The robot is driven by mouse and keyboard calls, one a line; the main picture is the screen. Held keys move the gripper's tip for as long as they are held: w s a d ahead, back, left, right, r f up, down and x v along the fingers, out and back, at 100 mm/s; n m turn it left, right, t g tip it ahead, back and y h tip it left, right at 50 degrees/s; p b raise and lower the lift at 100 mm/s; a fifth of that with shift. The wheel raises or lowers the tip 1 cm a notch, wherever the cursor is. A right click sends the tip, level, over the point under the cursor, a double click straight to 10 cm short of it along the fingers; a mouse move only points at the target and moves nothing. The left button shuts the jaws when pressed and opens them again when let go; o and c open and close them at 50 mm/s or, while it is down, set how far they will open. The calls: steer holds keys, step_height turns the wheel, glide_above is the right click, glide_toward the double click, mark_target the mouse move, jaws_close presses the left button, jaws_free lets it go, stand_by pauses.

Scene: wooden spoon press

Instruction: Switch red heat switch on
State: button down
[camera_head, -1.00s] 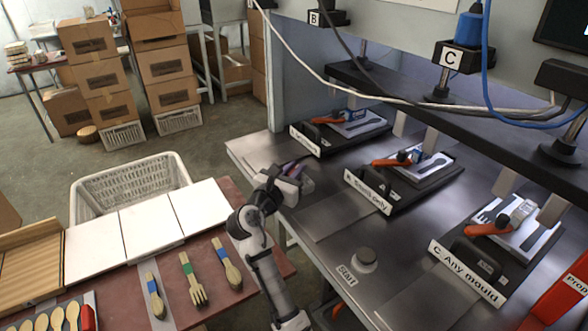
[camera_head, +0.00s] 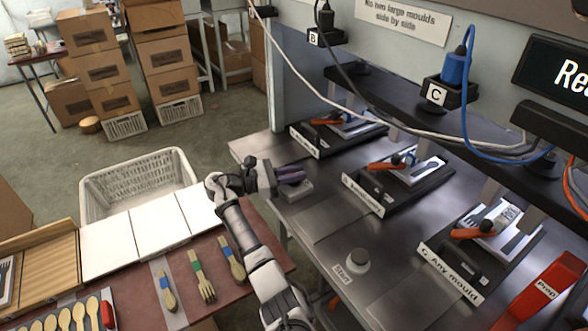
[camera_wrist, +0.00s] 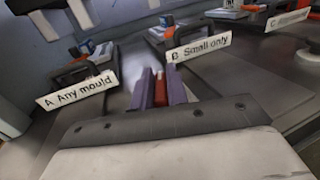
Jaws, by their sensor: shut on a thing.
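My gripper (camera_head: 292,175) has purple fingers and is over the left edge of the steel press bench (camera_head: 320,225). In the wrist view the fingers (camera_wrist: 160,86) are shut on a narrow red piece (camera_wrist: 160,92) between them. I cannot tell what this piece is. Press A (camera_wrist: 78,85), labelled "Any mould", is ahead to the left, and press B (camera_wrist: 192,45), labelled "Small only", is ahead to the right. Both are apart from the fingers. Press C (camera_head: 455,265) is farther right in the head view. I cannot pick out a red heat switch with certainty.
Cables hang across the bench from sockets B (camera_head: 322,37) and C (camera_head: 437,95). A round start button (camera_head: 357,260) is near the front. A red box (camera_head: 548,290) stands at the right. A white basket (camera_head: 140,180) and a table with wooden cutlery (camera_head: 206,280) are left.

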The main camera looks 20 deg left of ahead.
steer(key=shift+m+g+h, duration=0.9)
steer(key=shift+m+g, duration=0.3)
steer(key=shift+g, duration=0.8)
steer(key=c, duration=1.4)
jaws_free()
steer(key=shift+b+v, duration=3.5)
steer(key=shift+v, duration=3.45)
steer(key=shift+d+f, duration=0.1)
steer(key=shift+f, duration=0.05)
